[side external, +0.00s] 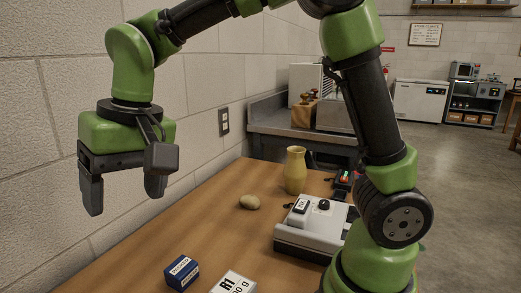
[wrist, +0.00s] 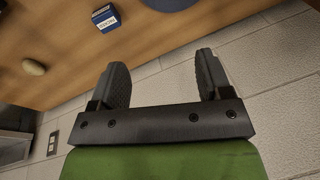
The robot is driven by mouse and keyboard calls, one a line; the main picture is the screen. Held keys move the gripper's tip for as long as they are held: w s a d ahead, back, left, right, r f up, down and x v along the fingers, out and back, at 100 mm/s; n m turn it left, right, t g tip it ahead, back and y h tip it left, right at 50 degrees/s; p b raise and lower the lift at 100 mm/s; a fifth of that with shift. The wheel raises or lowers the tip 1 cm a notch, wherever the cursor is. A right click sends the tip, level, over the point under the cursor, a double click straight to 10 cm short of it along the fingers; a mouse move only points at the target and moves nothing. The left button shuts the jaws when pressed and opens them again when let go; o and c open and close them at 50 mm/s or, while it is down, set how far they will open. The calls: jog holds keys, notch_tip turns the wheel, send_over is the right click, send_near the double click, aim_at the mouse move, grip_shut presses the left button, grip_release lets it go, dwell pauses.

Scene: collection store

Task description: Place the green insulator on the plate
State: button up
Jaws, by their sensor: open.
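My gripper (side external: 123,200) is open and empty, high at the left near the wall in the side view. In the wrist view, my gripper (wrist: 161,66) has its two dark fingers apart with nothing between them. A blue round thing (wrist: 170,3) is cut off by the top edge of the wrist view; it may be the plate. I cannot make out the green insulator in either view.
A blue labelled box (side external: 182,273) stands at the table's front. A tan stone-like lump (side external: 249,202), a yellow vase (side external: 295,172) and a grey-white device (side external: 314,226) stand farther back. A white card (side external: 234,283) reads R1. The block wall (side external: 60,150) is close.

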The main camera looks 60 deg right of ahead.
jog(key=s+d+r+t, duration=0.2)
jog(key=s+d, duration=0.3)
jog(key=s, duration=0.3)
jog(key=s+d+r+m+t, duration=0.1)
jog(key=s+d+r+t, duration=0.1)
jog(key=s+d, duration=0.3)
jog(key=s+t, duration=0.1)
jog(key=s, duration=0.1)
jog(key=shift+s+d, duration=0.15)
jog(key=shift+s, duration=0.2)
